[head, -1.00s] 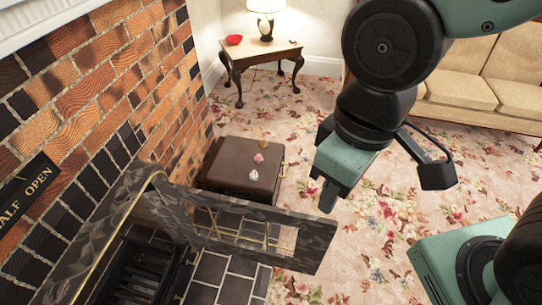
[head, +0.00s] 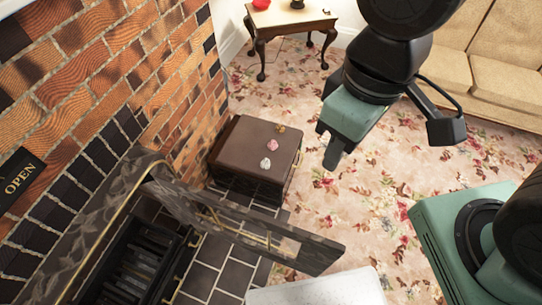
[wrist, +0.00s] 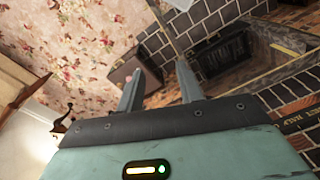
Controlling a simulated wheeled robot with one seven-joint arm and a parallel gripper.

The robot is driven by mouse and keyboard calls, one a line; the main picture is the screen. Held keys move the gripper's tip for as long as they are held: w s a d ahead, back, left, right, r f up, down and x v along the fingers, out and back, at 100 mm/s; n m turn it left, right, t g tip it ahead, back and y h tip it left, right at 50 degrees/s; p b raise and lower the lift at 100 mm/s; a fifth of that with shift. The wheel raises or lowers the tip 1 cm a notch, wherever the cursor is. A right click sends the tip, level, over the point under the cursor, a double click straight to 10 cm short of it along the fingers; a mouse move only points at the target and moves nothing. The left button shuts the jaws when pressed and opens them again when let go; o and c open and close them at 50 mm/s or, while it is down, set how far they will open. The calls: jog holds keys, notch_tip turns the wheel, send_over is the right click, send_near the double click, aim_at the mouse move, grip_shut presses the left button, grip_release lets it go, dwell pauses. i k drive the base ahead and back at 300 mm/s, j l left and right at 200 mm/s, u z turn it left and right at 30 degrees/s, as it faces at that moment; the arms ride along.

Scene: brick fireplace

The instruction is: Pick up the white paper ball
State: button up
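The white paper ball (head: 265,163) lies on top of a dark brown box (head: 240,144), near its front right side. A pink crumpled ball (head: 272,145) and a brownish one (head: 280,129) lie behind it in a row. My gripper (head: 328,148) is in the air to the right of the box, apart from the balls. In the wrist view its two fingers (wrist: 160,70) stand apart with nothing between them. I cannot make out the white ball in the wrist view.
The brick wall (head: 130,80) is on the left. A small wooden table (head: 290,14) and a beige sofa (head: 500,85) stand behind.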

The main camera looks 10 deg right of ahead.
aim_at(265, 164)
jog(key=i+l+u, duration=0.2)
jog(key=u, duration=0.25)
jog(key=i+l+u, duration=0.15)
jog(key=l+u, duration=0.3)
jog(key=i+l+u, duration=0.15)
jog(key=l+u, duration=0.3)
jog(key=j, duration=0.1)
